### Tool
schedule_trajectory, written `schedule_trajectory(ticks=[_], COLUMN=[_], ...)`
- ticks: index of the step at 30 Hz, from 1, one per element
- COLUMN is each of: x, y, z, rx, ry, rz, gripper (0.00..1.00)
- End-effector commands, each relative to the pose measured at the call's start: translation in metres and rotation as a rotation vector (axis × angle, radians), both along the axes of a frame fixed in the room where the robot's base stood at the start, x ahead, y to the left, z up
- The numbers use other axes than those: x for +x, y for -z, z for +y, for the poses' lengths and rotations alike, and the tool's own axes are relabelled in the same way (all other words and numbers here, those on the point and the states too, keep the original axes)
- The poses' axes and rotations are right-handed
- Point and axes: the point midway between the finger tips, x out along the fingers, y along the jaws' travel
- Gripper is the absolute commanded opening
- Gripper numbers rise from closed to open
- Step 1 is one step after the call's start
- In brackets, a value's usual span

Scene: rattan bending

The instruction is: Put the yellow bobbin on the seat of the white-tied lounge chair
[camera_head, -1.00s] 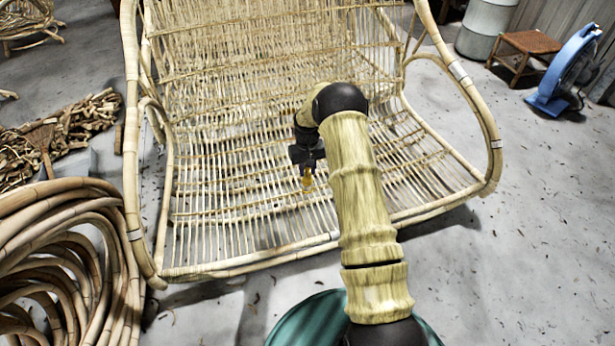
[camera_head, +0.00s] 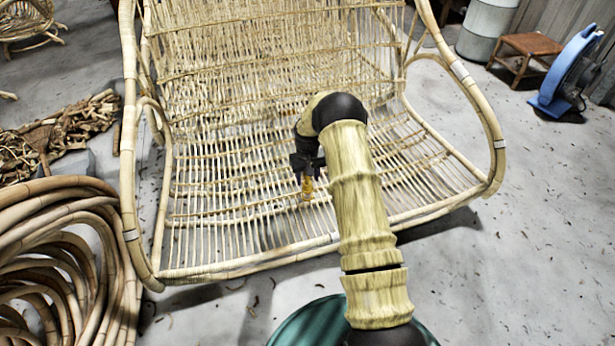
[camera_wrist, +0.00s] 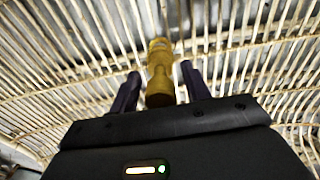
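The yellow bobbin (camera_head: 307,188) is upright at the slatted seat of the large rattan lounge chair (camera_head: 240,215), near the seat's middle. White ties show on the chair's frame. My gripper (camera_head: 307,172) is right above the seat, pointing down, with the bobbin below it. In the wrist view the bobbin (camera_wrist: 160,75) stands between the two dark fingers of my gripper (camera_wrist: 160,82), with a narrow gap on each side. The fingers look open around it. The bobbin's foot appears to meet the seat slats, but exact contact is hard to tell.
The chair's arm loops rise at left and right, and its back stands behind my gripper. Coiled rattan (camera_head: 70,240) lies at the left, with a pile of offcuts (camera_head: 60,135) behind. A stool (camera_head: 525,52) and a blue fan (camera_head: 570,70) stand at the back right.

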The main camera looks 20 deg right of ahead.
Motion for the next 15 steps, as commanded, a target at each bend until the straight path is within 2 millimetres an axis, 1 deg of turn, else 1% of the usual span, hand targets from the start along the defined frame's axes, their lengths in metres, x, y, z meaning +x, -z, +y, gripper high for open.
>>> schedule_trajectory(ticks=[5, 8, 11, 15], x=[0.000, 0.000, 0.001, 0.000], y=[-0.003, -0.013, -0.029, -0.057], z=[0.000, 0.000, 0.000, 0.000], rx=[0.000, 0.000, 0.000, 0.000], ry=[0.000, 0.000, 0.000, 0.000], rz=[-0.001, -0.002, -0.002, -0.002], gripper=[0.47, 0.47, 0.47, 0.47])
